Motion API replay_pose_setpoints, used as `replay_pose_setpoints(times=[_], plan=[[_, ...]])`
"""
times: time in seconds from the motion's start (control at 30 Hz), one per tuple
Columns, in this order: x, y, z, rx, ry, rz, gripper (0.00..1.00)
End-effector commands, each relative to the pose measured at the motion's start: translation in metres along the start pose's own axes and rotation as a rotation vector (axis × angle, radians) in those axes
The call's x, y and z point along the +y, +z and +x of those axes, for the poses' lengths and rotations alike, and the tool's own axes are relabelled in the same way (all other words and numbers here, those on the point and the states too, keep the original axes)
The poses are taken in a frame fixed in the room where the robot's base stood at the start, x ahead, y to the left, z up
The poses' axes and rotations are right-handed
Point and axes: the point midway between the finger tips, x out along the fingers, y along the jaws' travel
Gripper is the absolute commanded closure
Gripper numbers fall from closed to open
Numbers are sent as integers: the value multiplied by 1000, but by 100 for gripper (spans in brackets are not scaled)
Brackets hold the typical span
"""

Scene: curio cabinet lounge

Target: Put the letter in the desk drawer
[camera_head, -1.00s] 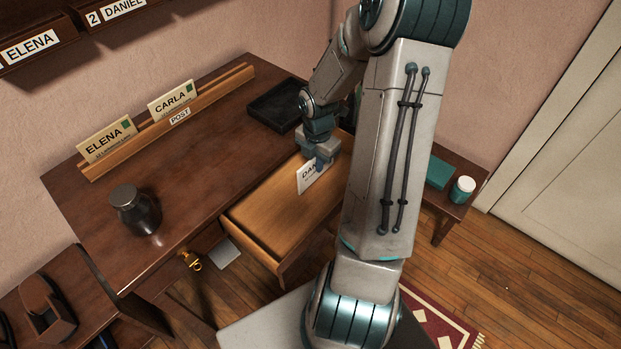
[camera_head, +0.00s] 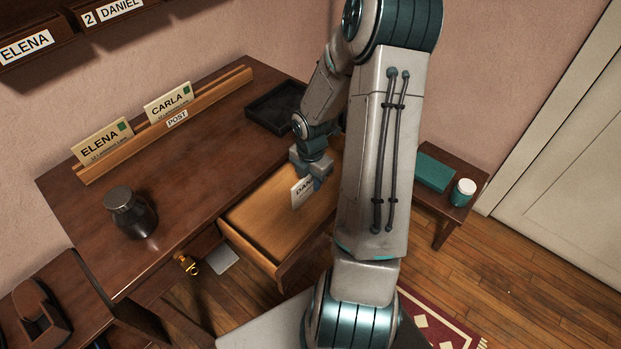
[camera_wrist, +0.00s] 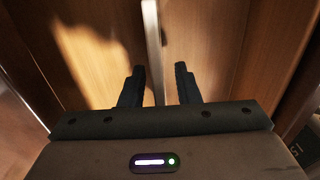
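The letter (camera_head: 301,194), a cream envelope marked "DAN…", stands roughly upright inside the pulled-out desk drawer (camera_head: 255,236), over its right part. My gripper (camera_head: 313,176) is just above and behind it, and hides part of it. In the wrist view the letter (camera_wrist: 152,38) shows edge-on as a pale strip running down between my two fingers (camera_wrist: 161,85). The fingers are spread, with a visible gap on the right of the letter, so they do not clamp it. The drawer's wooden floor (camera_wrist: 95,65) lies below. I cannot tell if the letter's lower edge touches it.
The desk (camera_head: 180,180) carries a dark jar (camera_head: 132,213), a black tray (camera_head: 275,108) and a post rack (camera_head: 215,100) with the Elena (camera_head: 102,143) and Carla (camera_head: 169,104) letters. A brass padlock-like piece (camera_head: 188,265) hangs at the desk front. A side table (camera_head: 447,212) stands right.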

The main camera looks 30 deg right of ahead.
Motion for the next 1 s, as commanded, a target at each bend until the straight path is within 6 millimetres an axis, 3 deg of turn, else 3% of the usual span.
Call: replay_pose_setpoints(times=[0.37,0.8,1.0], plan=[[0,1,-10,-1,0,3,71],[0,1,-98,-4,3,3,71],[0,0,-120,-1,0,2,71]])
